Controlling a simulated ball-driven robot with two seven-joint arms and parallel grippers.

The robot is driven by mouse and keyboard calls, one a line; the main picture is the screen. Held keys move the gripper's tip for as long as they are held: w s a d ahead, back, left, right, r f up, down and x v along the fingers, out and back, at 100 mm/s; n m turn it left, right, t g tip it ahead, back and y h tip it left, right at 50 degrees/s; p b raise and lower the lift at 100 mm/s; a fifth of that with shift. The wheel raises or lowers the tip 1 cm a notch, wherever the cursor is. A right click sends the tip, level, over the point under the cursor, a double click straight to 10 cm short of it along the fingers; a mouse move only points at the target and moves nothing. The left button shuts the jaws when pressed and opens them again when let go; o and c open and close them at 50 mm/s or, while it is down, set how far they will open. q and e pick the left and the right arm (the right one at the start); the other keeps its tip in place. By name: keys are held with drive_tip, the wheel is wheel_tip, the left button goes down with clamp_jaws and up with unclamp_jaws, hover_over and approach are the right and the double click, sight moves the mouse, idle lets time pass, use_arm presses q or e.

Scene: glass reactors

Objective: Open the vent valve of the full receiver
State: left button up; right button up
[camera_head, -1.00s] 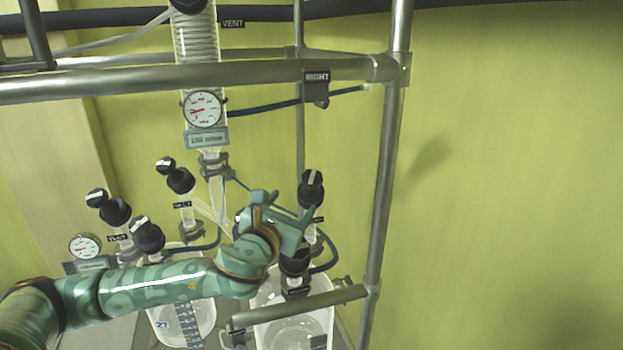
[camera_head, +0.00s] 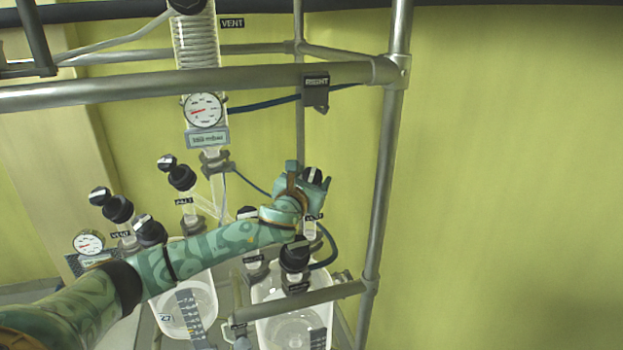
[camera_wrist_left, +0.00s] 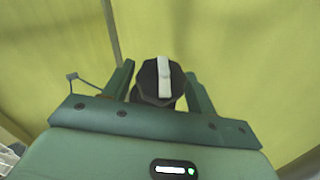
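A black vent valve knob (camera_head: 314,175) with a white bar stands above a VENT label (camera_head: 313,217), on the right receiver (camera_head: 292,330). My left gripper (camera_head: 308,181) is at this knob. In the left wrist view the knob (camera_wrist_left: 158,83) lies between the two fingers (camera_wrist_left: 159,88), its white bar running nearly along the picture's vertical. The fingers are spread, with a narrow gap at the left and little or none visible at the right. A left receiver (camera_head: 188,312) stands beside the right one. I cannot tell the liquid levels clearly. My right gripper is out of view.
Another black knob (camera_head: 295,255) sits just below my left gripper. More black-knobbed valves (camera_head: 118,208) and a gauge (camera_head: 89,243) stand left. A metal frame post (camera_head: 384,180) rises close at the right, and a rail (camera_head: 180,84) crosses above. A pressure gauge (camera_head: 204,110) hangs higher up.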

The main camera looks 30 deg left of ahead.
use_arm(q)
drive_tip(key=c, duration=0.6)
drive_tip(key=shift+n+y, duration=0.4)
drive_tip(key=n+y, duration=0.2)
drive_tip(key=shift+d+g+y, duration=0.15)
drive_tip(key=shift+g+y, duration=0.15)
drive_tip(key=n+y, duration=0.1)
drive_tip(key=n, duration=0.1)
drive_tip(key=n+g+y, duration=0.1)
drive_tip(key=n+y, duration=0.1)
drive_tip(key=shift+f+g, duration=0.1)
drive_tip(key=shift+g, duration=0.2)
drive_tip(key=n+g+y+b, duration=0.1)
drive_tip(key=n+g+y, duration=0.1)
drive_tip(key=n+y, duration=0.1)
drive_tip(key=shift+n, duration=0.3)
drive_tip(key=shift+n+g+y+b, duration=0.95)
drive_tip(key=shift+n+g+y, duration=0.35)
drive_tip(key=shift+n+g, duration=0.85)
drive_tip(key=shift+n, duration=0.25)
